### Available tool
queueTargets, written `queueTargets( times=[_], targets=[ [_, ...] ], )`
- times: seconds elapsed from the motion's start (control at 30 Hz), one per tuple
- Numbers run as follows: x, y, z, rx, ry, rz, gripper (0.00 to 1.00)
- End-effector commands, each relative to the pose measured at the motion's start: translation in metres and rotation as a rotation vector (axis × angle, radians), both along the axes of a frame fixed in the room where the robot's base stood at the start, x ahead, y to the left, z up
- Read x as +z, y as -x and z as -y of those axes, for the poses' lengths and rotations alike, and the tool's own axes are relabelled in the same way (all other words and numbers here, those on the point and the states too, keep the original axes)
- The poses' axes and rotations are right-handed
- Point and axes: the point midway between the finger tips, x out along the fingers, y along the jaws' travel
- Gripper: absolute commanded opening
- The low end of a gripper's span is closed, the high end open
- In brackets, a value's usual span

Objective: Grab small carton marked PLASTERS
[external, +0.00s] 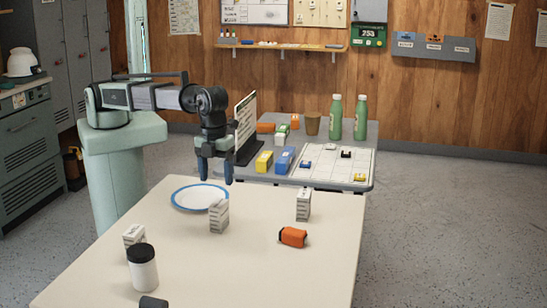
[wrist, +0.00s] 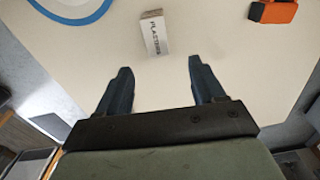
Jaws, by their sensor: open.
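The small white carton marked PLASTERS (wrist: 154,35) stands on the cream table ahead of my fingers in the wrist view. It appears to be the white carton (external: 218,216) by the plate in the external view, where its lettering is too small to read. My gripper (external: 215,170) hangs over the table, fingers down, above and apart from the carton. In the wrist view its two fingers (wrist: 158,85) are spread with nothing between them. Two similar white cartons stand at the right (external: 303,205) and left (external: 134,238) of the table.
A blue-rimmed plate (external: 200,197) lies beside the carton. An orange box (external: 293,237) lies to the right. A white bottle with a black lid (external: 142,268) and a dark object (external: 153,302) are at the near left. A grey table (external: 362,186) behind holds boxes and green bottles.

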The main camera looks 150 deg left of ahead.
Motion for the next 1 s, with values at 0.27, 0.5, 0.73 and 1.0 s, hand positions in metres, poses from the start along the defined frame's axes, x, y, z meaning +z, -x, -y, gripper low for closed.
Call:
queueTargets(
  times=[0.27, 0.5, 0.73, 1.0],
  targets=[
    [-0.040, 0.002, -0.002, 0.001, 0.000, -0.005, 0.68],
    [-0.074, 0.002, -0.002, 0.001, 0.000, -0.004, 0.68],
    [-0.086, 0.002, -0.002, 0.001, 0.000, -0.003, 0.68],
    [-0.105, 0.009, -0.005, 0.001, 0.000, -0.003, 0.68]
  ],
)
